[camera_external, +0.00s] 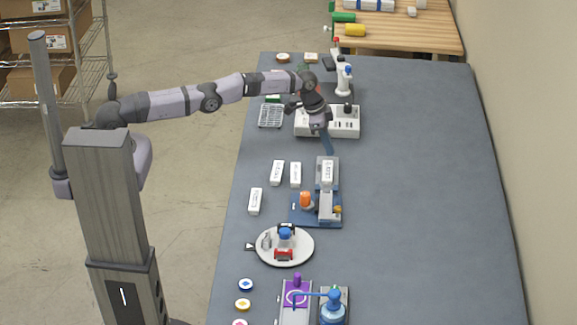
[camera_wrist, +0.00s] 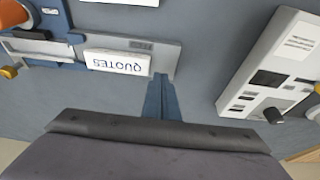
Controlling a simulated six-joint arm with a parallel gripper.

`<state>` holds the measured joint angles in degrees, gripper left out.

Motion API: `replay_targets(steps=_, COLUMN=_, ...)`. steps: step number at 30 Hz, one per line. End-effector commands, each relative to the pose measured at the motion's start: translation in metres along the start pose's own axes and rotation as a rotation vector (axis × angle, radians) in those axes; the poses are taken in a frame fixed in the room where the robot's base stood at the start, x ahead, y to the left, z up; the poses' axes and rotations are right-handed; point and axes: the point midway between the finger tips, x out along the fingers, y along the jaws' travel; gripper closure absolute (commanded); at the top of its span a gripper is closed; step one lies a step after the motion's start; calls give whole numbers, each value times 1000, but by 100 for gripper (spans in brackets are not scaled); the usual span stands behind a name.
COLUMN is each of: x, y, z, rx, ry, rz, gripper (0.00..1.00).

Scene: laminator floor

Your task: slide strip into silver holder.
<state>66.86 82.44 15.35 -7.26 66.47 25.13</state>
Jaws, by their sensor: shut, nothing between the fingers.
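A white strip reading "QUOTES" (camera_wrist: 116,62) lies on the silver holder (camera_wrist: 168,58) in the wrist view; it also shows in the external view (camera_external: 327,173). I cannot tell how deeply it is seated. The holder runs from a blue fixture (camera_external: 300,218) with an orange knob. My gripper (camera_wrist: 160,82) is shut and empty. Its blue fingertips are at the holder's end, just past the strip's end; I cannot tell whether they touch. In the external view my gripper (camera_external: 329,151) points down at the holder's far end.
Loose white strips (camera_external: 277,172), (camera_external: 296,174) and (camera_external: 255,201) lie left of the holder. A white control box (camera_external: 345,122) stands behind it. A round plate (camera_external: 300,250) with small parts is in front. The table's right side (camera_external: 430,190) is clear.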

Motion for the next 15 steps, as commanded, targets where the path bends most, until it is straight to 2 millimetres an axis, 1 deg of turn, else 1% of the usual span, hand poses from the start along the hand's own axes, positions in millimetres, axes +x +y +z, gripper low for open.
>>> replay_targets(steps=15, x=12, y=0, z=4, rx=0, ry=0, rz=0, gripper=100)
